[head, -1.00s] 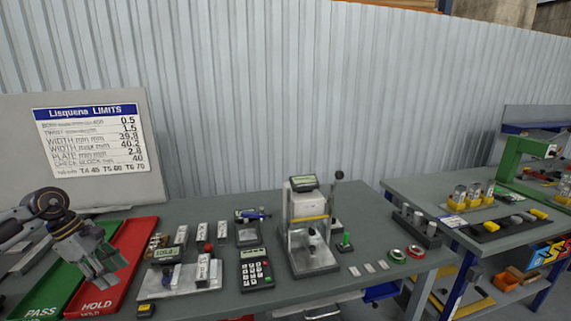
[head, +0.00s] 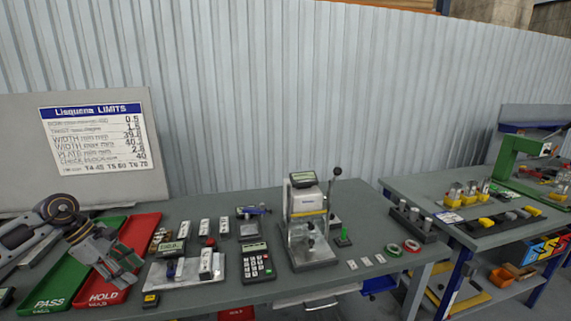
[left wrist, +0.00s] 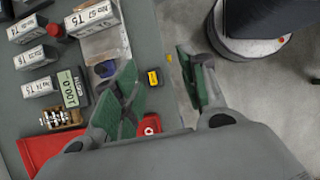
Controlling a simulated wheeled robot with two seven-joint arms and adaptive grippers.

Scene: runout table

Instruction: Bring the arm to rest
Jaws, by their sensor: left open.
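My left arm comes in from the left in the head view. My left gripper (head: 122,276) is over the red HOLD tray (head: 138,232), beside the green PASS tray (head: 62,290). In the left wrist view its two green-padded fingers (left wrist: 160,92) are spread apart with nothing between them. The red tray (left wrist: 40,150) shows there at the lower left, partly behind the gripper. My right gripper is not in view.
A grey gauge plate (head: 165,275), a calculator-like keypad (head: 257,265) and a press stand (head: 312,232) are on the table. Several labelled blocks (left wrist: 88,17) stand near the gripper. A small yellow item (left wrist: 153,78) lies near the table edge. Floor lies beyond it.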

